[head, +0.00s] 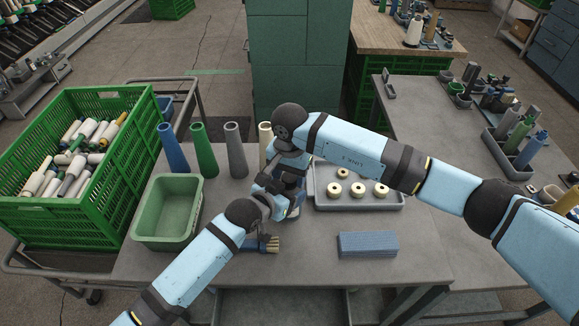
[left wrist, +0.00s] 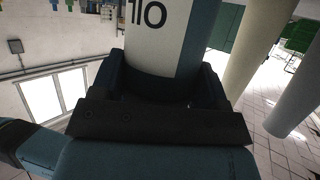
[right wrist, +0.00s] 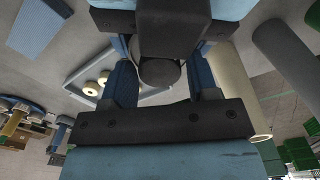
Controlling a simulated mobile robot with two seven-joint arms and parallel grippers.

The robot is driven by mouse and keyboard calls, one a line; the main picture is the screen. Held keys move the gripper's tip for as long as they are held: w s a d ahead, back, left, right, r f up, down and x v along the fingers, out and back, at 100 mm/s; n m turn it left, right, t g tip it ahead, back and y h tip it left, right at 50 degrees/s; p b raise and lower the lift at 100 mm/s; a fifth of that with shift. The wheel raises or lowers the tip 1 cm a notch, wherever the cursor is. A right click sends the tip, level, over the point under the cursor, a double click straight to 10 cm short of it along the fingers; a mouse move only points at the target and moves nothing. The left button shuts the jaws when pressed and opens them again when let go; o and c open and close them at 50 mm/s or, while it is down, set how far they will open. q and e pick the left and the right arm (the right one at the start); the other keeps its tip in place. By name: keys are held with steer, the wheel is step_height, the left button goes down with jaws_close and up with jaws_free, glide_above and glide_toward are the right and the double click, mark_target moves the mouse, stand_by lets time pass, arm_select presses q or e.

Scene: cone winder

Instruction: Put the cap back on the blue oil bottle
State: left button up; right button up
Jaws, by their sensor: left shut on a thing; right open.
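The blue oil bottle (left wrist: 195,40), with a white label and black lettering, stands between the fingers of my left gripper (left wrist: 165,85), which is shut on it. In the head view the bottle is mostly hidden behind my two grippers. My left gripper (head: 272,194) comes in from the front left. My right gripper (head: 290,170) is above it, pointing down. In the right wrist view the right gripper (right wrist: 163,75) is open, its fingers on either side of a dark round disc (right wrist: 160,73) that looks like the cap. I cannot tell whether it is seated on the bottle.
A grey tray (head: 335,204) with several cream rings is right of the grippers. Blue, green, grey and cream cones (head: 236,150) stand behind. A green bin (head: 166,241), a brush (head: 262,245) and a blue pad (head: 367,244) are nearby. A green crate (head: 60,220) stands left.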

steer(key=c, duration=0.8)
steer(key=m, duration=0.6)
steer(key=shift+f, duration=0.1)
steer(key=o, duration=1)
